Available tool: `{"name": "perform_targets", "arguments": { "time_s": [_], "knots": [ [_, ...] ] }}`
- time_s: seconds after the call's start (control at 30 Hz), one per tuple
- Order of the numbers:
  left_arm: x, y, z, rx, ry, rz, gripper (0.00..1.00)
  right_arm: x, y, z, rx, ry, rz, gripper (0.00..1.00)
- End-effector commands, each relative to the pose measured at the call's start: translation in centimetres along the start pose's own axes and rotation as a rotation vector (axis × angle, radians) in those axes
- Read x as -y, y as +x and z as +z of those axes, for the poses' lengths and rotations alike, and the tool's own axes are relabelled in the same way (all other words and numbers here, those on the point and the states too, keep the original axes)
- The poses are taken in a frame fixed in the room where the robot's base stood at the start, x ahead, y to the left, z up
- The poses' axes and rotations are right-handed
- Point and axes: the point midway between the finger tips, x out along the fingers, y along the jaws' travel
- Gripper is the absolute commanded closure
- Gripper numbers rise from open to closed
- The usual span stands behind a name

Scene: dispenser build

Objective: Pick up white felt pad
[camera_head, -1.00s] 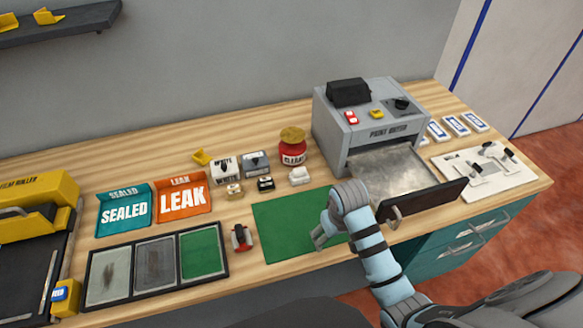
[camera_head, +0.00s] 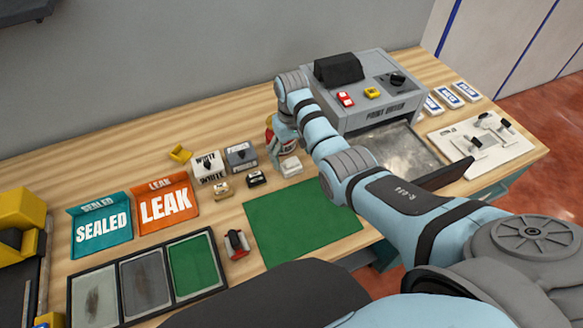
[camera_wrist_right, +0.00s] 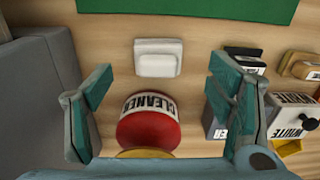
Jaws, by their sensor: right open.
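The white felt pad (camera_head: 291,166) appears to be the small white block on the wooden bench, just beyond the green mat. In the right wrist view the white block (camera_wrist_right: 158,58) lies ahead of the fingers, nearly midway between them. My right gripper (camera_head: 284,155) is right by it on the far side of the mat. In the right wrist view my right gripper (camera_wrist_right: 158,92) has its fingers wide apart, with nothing held. Whether the fingertips are at the pad's height is hard to tell. My left gripper is not in view.
The red cleaner bottle (camera_wrist_right: 148,125) stands between the fingers, nearer the wrist. Small stamp-like blocks (camera_head: 257,179) and a white labelled box (camera_head: 208,165) sit to the left. The grey printer (camera_head: 370,90) stands to the right. The green mat (camera_head: 300,222) is clear.

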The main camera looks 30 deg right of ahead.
Motion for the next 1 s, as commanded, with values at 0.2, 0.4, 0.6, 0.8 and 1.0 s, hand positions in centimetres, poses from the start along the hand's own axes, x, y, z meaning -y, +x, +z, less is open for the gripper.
{"name": "perform_targets", "arguments": {
  "time_s": [0.2, 0.4, 0.6, 0.8, 1.0],
  "knots": [
    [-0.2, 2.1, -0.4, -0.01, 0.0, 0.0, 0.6, -0.3, 4.4, -0.4, 0.002, 0.003, 0.0, 0.25],
    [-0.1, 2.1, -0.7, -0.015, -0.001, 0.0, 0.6, -0.3, 5.0, -0.4, -0.001, 0.004, 0.001, 0.25],
    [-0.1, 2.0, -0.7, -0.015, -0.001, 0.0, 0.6, -0.4, 4.9, -0.4, 0.0, 0.004, 0.001, 0.46],
    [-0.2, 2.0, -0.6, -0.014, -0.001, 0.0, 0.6, -0.4, 4.9, -0.3, 0.0, 0.005, 0.001, 0.78],
    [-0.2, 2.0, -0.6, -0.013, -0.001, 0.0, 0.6, -0.4, 4.9, -0.3, 0.0, 0.005, 0.001, 0.78]
  ]
}}
